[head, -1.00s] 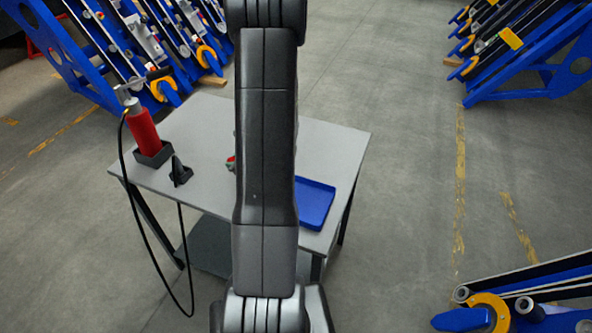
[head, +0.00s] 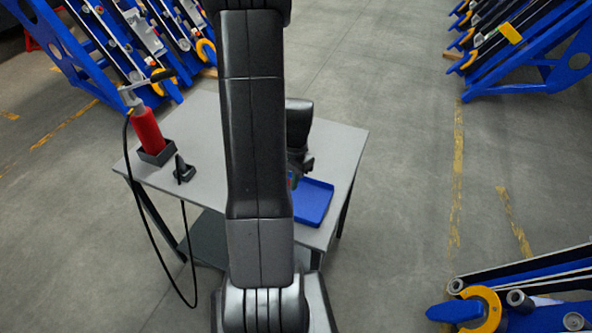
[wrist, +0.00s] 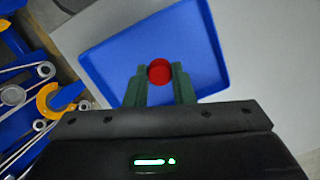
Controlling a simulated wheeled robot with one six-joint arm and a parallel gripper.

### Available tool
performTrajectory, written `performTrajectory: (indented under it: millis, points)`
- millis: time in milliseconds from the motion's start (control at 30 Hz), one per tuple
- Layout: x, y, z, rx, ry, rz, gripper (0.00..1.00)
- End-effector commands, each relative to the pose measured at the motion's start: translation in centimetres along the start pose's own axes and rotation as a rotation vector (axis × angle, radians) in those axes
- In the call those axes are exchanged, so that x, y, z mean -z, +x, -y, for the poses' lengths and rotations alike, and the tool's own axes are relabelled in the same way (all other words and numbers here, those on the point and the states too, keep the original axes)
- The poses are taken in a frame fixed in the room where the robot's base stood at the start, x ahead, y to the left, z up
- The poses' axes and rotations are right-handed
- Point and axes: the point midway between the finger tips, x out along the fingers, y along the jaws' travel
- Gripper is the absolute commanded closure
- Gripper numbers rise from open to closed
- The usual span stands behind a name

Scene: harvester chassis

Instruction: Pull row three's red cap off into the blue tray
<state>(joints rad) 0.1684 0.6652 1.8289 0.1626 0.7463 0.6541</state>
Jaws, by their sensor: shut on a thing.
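The red cap (wrist: 160,71) shows in the wrist view between the green fingertips of my gripper (wrist: 160,80). My gripper is shut on it. Behind and around the cap lies the blue tray (wrist: 120,52), so the cap is seen over the tray's inside; its height above the floor of the tray is hard to tell. In the head view the blue tray (head: 318,201) sits on the right front part of the grey table, and my gripper (head: 293,180) is at its left edge, partly hidden by my arm.
The grey table (head: 336,150) also carries a red cylinder (head: 147,130) in a dark holder and a small black stand (head: 183,169) at its left. A cable hangs off the left side. Blue row frames (head: 540,55) stand around; another (head: 530,290) is at lower right.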

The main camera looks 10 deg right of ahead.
Motion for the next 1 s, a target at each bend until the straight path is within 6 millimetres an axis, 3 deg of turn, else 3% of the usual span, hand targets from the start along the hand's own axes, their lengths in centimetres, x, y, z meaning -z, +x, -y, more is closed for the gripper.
performTrajectory:
  millis: [100, 267, 800, 1000]
  points:
    - [1.3, -1.1, -0.5, -0.018, -0.061, -0.040, 0.99]
    - [1.8, -0.9, -0.7, -0.025, -0.086, -0.054, 0.99]
    - [2.6, 5.1, -0.7, -0.025, -0.084, -0.052, 0.99]
    - [2.8, 6.2, -0.7, -0.024, -0.084, -0.053, 0.99]
